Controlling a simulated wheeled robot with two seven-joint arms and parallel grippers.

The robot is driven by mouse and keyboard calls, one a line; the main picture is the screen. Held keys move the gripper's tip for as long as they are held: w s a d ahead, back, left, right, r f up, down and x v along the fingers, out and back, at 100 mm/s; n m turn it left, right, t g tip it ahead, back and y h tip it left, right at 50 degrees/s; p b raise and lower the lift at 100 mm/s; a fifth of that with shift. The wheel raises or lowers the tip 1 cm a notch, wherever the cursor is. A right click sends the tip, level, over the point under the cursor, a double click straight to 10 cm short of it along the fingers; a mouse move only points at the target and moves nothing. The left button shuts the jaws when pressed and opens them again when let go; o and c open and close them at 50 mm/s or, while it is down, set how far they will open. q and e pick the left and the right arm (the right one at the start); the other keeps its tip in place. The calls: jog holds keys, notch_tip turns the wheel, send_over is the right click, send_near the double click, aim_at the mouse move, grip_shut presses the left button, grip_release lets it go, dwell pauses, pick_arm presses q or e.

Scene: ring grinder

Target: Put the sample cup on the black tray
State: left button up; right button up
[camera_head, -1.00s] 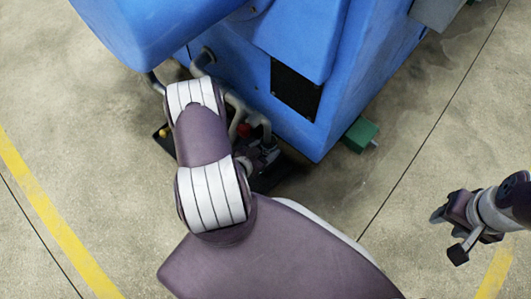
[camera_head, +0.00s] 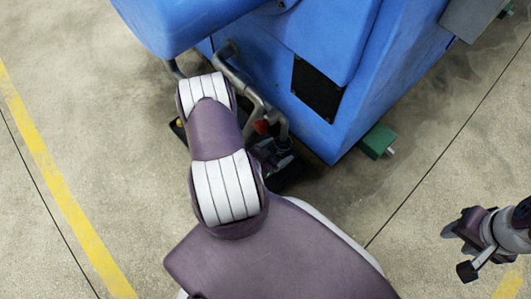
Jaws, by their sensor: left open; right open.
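I do not see the sample cup in this view. A flat black piece (camera_head: 291,182) lies low beside the blue machine, mostly hidden behind my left arm; I cannot tell whether it is the black tray. My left gripper (camera_head: 277,152) is partly hidden past my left arm, low beside the machine and above the black piece. It is open, and its fingertips are hard to make out. My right gripper (camera_head: 457,246) is open and empty at the right edge, over bare floor and away from the machine.
The blue machine (camera_head: 225,22) fills the top middle. Bent grey pipes (camera_head: 240,78) and a red knob (camera_head: 261,126) are close to my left arm. A green block (camera_head: 377,140) sits at its lower right corner. Concrete floor is clear on both sides; a yellow line (camera_head: 60,195) runs at left.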

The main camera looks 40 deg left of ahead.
pick_arm(q)
jog(key=p+v, duration=0.3)
jog(key=v, duration=0.7)
jog(key=shift+p, duration=0.4)
jog(key=shift+s+r, duration=0.1)
